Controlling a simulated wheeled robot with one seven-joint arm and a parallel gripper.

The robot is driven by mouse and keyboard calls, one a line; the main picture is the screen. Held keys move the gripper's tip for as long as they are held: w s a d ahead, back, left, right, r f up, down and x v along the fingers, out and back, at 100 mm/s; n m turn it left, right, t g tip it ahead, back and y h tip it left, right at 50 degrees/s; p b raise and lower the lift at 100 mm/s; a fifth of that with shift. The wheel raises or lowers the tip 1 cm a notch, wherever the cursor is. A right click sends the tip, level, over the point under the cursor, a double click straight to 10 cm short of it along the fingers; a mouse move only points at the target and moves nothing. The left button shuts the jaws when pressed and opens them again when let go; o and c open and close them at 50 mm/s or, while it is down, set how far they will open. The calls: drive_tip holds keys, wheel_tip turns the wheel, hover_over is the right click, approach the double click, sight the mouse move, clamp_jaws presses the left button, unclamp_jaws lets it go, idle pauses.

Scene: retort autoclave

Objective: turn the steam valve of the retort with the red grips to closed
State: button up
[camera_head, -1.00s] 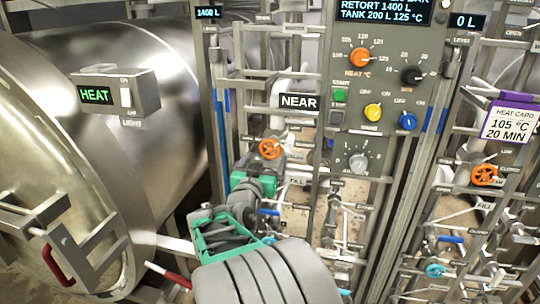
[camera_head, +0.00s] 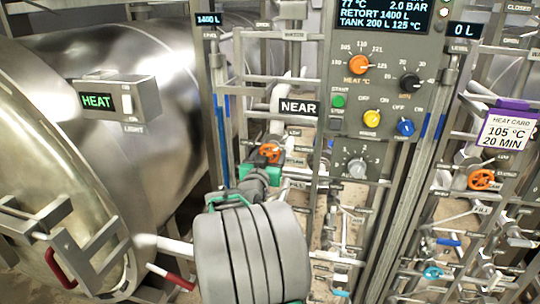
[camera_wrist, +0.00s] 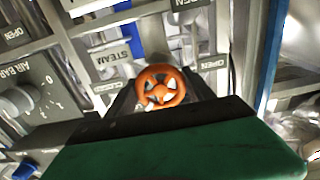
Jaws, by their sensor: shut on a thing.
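The retort with the red grips (camera_head: 60,268) fills the left side, its round door edge and a second red grip (camera_head: 170,277) showing. An orange valve wheel (camera_head: 270,152) stands on the pipes right of it, below the NEAR sign. In the wrist view the wheel (camera_wrist: 160,88) sits between my fingers, beside a STEAM label (camera_wrist: 113,56) and OPEN labels. My gripper (camera_wrist: 160,100) is shut on the wheel's rim. In the head view my arm hides most of the gripper. How far the wheel is turned I cannot tell.
A control panel (camera_head: 372,95) with knobs stands right of the wheel. Pipes and posts crowd around my gripper. A second orange wheel (camera_head: 481,179) is at the far right, below a purple-edged heat card (camera_head: 507,130). A HEAT box (camera_head: 118,98) is on the left vessel.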

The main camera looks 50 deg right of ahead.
drive_tip(key=c, duration=0.7)
drive_tip(key=shift+f+b, duration=0.1)
drive_tip(key=shift+b, duration=0.45)
drive_tip(key=shift+f+m+b, duration=0.2)
drive_tip(key=shift+m+b, duration=0.3)
drive_tip(key=shift+b, duration=0.65)
drive_tip(key=m+b, duration=0.1)
drive_tip(key=b, duration=0.2)
drive_tip(key=m+b, duration=0.2)
drive_tip(key=b, duration=0.2)
drive_tip(key=shift+f+b, duration=0.25)
drive_tip(key=shift+b, duration=0.05)
drive_tip(key=m+b, duration=0.1)
drive_tip(key=b, duration=0.2)
drive_tip(key=m+b, duration=0.2)
drive_tip(key=b, duration=0.1)
drive_tip(key=shift+w+r+b, duration=0.1)
drive_tip(key=shift+r+b, duration=0.1)
drive_tip(key=shift+b, duration=0.1)
drive_tip(key=m+b, duration=0.2)
drive_tip(key=b, duration=0.1)
drive_tip(key=shift+r, duration=0.35)
